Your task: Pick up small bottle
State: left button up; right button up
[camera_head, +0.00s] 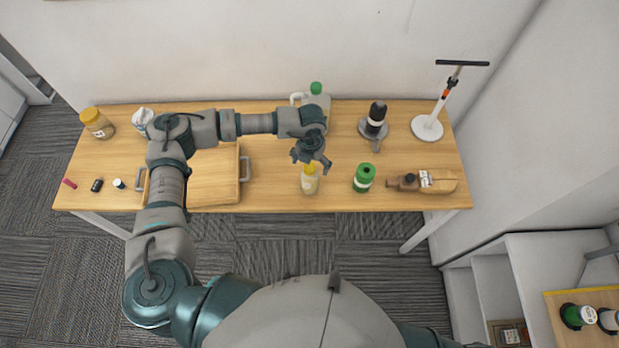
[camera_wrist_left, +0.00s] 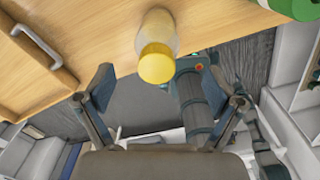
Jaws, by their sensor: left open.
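A small bottle (camera_head: 310,182) with a yellow cap and a pale body stands upright near the front edge of the wooden table (camera_head: 275,185). My left gripper (camera_head: 311,163) is open above and just behind it, with its fingers pointing down toward the cap. In the left wrist view the bottle (camera_wrist_left: 156,48) shows its yellow cap toward the camera, between and beyond the two spread fingers (camera_wrist_left: 167,85). The fingers do not appear to touch it. My right gripper is not in view.
A wooden tray (camera_head: 215,207) with metal handles lies left of the bottle. A green can (camera_head: 363,177) and a brown bottle (camera_head: 438,182) are to the right. A jug (camera_head: 317,100), a black-topped item (camera_head: 376,118) and a white stand (camera_head: 427,127) stand behind. A yellow-lidded jar (camera_head: 97,123) is far left.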

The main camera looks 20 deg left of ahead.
aim_at(309, 178)
pick_arm(q)
jog(key=shift+a+f, duration=0.15)
jog(key=shift+f, duration=0.5)
notch_tip(309, 178, down, 5)
jog(key=shift+w+r+p, duration=0.1)
jog(key=shift+w+p, duration=0.05)
jog(key=shift+p, duration=0.5)
jog(key=c, duration=1.3)
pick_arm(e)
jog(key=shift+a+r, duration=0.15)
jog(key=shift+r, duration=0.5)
